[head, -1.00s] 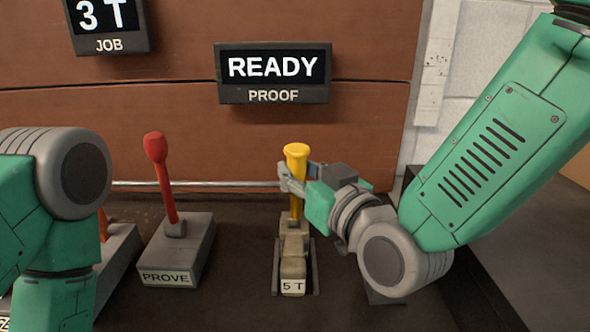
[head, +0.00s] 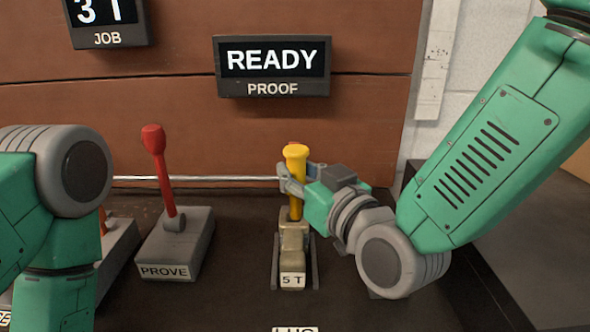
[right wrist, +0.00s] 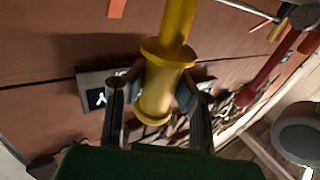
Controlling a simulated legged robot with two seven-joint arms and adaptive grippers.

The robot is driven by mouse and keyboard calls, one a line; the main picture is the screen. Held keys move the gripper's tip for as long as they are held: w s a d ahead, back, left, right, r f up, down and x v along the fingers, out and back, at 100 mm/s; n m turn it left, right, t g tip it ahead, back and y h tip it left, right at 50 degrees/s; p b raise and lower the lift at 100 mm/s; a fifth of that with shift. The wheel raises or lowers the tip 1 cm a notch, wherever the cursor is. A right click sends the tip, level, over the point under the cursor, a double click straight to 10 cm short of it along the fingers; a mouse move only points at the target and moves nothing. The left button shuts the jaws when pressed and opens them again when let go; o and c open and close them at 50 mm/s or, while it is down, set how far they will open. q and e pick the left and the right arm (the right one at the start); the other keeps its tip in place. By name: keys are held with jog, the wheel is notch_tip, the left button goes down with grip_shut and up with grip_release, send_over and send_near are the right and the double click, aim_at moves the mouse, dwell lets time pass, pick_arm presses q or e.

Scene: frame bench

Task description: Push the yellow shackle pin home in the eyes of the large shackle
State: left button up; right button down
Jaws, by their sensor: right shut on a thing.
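The yellow shackle pin (head: 297,154) stands upright above the large shackle (head: 293,240), which carries a "5 T" label and sits in a grey holder. The pin's lower end meets the top of the shackle; how deep it sits in the eyes I cannot tell. My right gripper (head: 293,182) is shut on the pin just below its head. In the right wrist view the pin (right wrist: 160,85) lies between the two fingers (right wrist: 158,108), with its flange beyond them. My left arm shows at the left edge, but its gripper is out of view.
A red lever (head: 161,170) on a grey "PROVE" block (head: 176,250) stands left of the shackle. An orange lever's block (head: 118,245) is partly behind my left arm. A "READY" proof display (head: 272,66) hangs on the brown back wall. The bench right of the shackle is mostly behind my right arm.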

aim_at(300, 202)
jog(key=shift+f+b, duration=0.8)
jog(key=shift+f, duration=0.3)
jog(key=shift+s+d+f+b, duration=0.15)
jog(key=shift+f+b, duration=0.5)
jog(key=shift+f, duration=0.2)
jog(key=shift+s+d+f+b, duration=0.1)
jog(key=shift+f+b, duration=0.5)
jog(key=shift+f, duration=0.2)
jog(key=shift+r, duration=0.1)
jog(key=shift+w+r+p, duration=0.1)
jog(key=shift+r+p, duration=0.4)
jog(key=shift+p, duration=0.1)
jog(key=shift+w+a+r+p, duration=0.1)
jog(key=shift+r+p, duration=0.35)
jog(key=shift+r, duration=0.05)
jog(key=shift+w+a+r+p, duration=0.15)
jog(key=shift+r+p, duration=0.45)
jog(key=shift+r, duration=0.1)
jog(key=shift+r+p, duration=1.05)
jog(key=shift+r, duration=0.25)
jog(key=shift+p, duration=0.3)
jog(key=shift+f, duration=0.25)
